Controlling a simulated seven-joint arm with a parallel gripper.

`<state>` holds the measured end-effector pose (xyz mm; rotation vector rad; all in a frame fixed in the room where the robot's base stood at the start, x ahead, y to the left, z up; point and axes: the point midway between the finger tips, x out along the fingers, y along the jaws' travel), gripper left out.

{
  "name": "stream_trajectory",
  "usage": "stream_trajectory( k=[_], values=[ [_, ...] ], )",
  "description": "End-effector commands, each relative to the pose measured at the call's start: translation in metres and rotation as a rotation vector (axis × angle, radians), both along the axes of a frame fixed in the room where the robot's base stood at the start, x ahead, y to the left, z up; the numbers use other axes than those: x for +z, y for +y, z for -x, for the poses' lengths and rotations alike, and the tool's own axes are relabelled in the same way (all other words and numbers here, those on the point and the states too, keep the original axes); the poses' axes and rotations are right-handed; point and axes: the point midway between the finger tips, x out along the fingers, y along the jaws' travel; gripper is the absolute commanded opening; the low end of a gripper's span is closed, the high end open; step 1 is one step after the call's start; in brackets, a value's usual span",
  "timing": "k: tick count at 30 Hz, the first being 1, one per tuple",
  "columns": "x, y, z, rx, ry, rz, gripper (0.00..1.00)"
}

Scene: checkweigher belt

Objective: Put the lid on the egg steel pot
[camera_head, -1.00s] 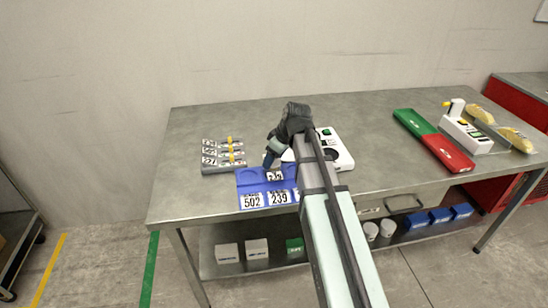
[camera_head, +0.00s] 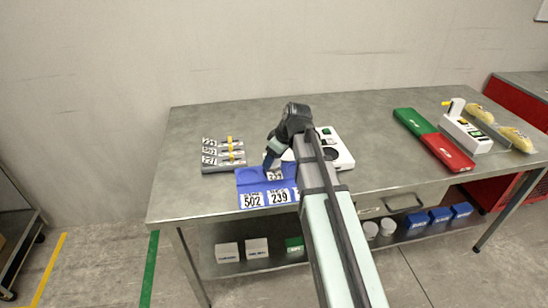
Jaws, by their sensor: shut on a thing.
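No pot or lid that I can make out shows in the head view. My gripper (camera_head: 268,164) points down over the back part of a blue board (camera_head: 249,181) on the steel table. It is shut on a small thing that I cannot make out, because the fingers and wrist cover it. White number cards lie on the board: 502 (camera_head: 251,200) and 239 (camera_head: 278,197) at the front. Another card (camera_head: 275,176) lies just below the gripper, its number hard to read.
A grey rack (camera_head: 223,168) with numbered cards and yellow-tipped pieces stands left of the board. A white device (camera_head: 343,158) is partly behind my arm. Green (camera_head: 413,122) and red (camera_head: 447,153) trays and a white machine (camera_head: 466,135) stand right. The table's back left is clear.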

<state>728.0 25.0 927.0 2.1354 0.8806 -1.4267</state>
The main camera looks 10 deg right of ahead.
Motion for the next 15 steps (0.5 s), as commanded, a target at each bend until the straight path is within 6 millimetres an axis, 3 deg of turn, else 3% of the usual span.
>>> stream_trajectory(
  k=[9, 10, 15],
  values=[
    [-0.0001, 0.0000, 0.0000, 0.000, 0.000, 0.000, 0.34],
    [-0.0001, 0.0000, 0.0000, 0.000, 0.000, 0.000, 0.65],
    [-0.0001, 0.0000, -0.0001, 0.000, 0.000, 0.000, 0.81]
  ],
)
